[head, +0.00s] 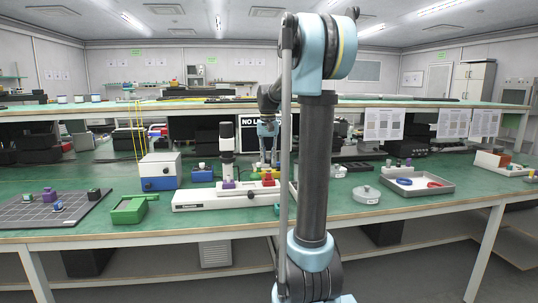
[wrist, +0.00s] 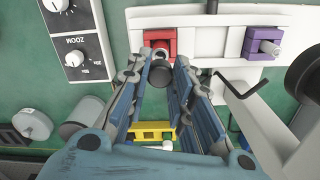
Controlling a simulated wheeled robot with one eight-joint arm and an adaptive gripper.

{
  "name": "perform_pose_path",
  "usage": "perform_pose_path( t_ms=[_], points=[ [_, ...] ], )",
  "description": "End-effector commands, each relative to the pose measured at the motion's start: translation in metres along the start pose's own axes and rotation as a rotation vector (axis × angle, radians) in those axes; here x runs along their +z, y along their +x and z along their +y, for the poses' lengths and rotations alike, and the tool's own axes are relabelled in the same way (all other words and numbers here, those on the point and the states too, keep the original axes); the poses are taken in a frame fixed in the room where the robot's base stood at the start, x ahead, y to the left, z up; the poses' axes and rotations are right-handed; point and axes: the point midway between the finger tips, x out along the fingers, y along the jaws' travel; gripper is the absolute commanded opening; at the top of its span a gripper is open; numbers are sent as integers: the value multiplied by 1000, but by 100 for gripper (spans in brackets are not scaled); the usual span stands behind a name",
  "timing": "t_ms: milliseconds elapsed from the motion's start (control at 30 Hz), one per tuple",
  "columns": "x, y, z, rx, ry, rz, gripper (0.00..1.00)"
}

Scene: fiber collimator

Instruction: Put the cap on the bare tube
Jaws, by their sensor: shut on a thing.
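A white rail base (head: 195,200) on the green bench carries a red mount (head: 268,178) and a purple mount (head: 228,184). My gripper (head: 267,162) points down above the red mount. In the wrist view my gripper (wrist: 161,80) has its blue fingers closed on a short dark cylinder, likely the cap (wrist: 160,73). It lies right in front of the red mount (wrist: 160,42); I cannot tell whether it touches the tube there. The purple mount in the wrist view (wrist: 262,42) holds a bare, greyish tube (wrist: 269,47) with its end exposed.
A yellow block (wrist: 152,131) lies below, between the fingers' bases in the wrist view.

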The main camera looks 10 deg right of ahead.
Motion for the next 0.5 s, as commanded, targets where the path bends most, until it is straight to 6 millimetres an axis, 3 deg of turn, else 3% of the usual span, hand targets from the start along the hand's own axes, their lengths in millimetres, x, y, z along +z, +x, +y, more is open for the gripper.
perform_pose_path(
  t_ms=[500],
  points=[
    [0, 33, 0, 0, 1, 0, 12]
  ],
)
